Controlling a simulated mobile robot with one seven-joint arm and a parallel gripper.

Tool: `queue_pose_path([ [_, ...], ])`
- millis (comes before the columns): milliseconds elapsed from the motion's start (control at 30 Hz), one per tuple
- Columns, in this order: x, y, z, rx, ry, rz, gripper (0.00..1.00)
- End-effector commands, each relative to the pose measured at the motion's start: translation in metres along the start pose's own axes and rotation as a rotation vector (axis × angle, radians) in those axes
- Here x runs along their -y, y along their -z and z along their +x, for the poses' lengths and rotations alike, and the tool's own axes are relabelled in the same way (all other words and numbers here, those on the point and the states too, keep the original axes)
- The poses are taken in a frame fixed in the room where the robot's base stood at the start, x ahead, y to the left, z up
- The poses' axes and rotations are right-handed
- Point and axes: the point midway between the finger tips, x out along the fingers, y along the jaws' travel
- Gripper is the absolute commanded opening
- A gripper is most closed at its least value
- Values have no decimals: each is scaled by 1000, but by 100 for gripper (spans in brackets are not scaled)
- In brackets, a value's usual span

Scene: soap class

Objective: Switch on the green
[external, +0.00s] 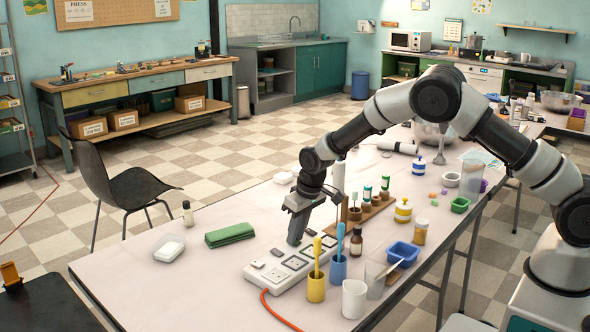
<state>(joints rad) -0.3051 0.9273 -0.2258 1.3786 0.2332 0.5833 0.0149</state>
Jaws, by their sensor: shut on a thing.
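A white power strip (268,284) with several sockets lies at a slant on the table, an orange cord leaving its near end. Small dark switches show along its side. My gripper (296,240) points down at the far part of the strip. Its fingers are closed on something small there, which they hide. I cannot make out a green switch clearly; the fingers cover that part of the strip.
A yellow cup (316,289) and a blue cup (338,270) with brushes stand close beside the strip.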

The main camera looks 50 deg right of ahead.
Motion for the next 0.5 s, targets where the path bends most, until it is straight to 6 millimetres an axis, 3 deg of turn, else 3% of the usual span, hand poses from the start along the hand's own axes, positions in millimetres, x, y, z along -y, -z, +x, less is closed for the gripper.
queue_pose_path([
  [200,1,6,-1,115,1,1,0],
  [500,1,5,0,146,1,0,0],
])
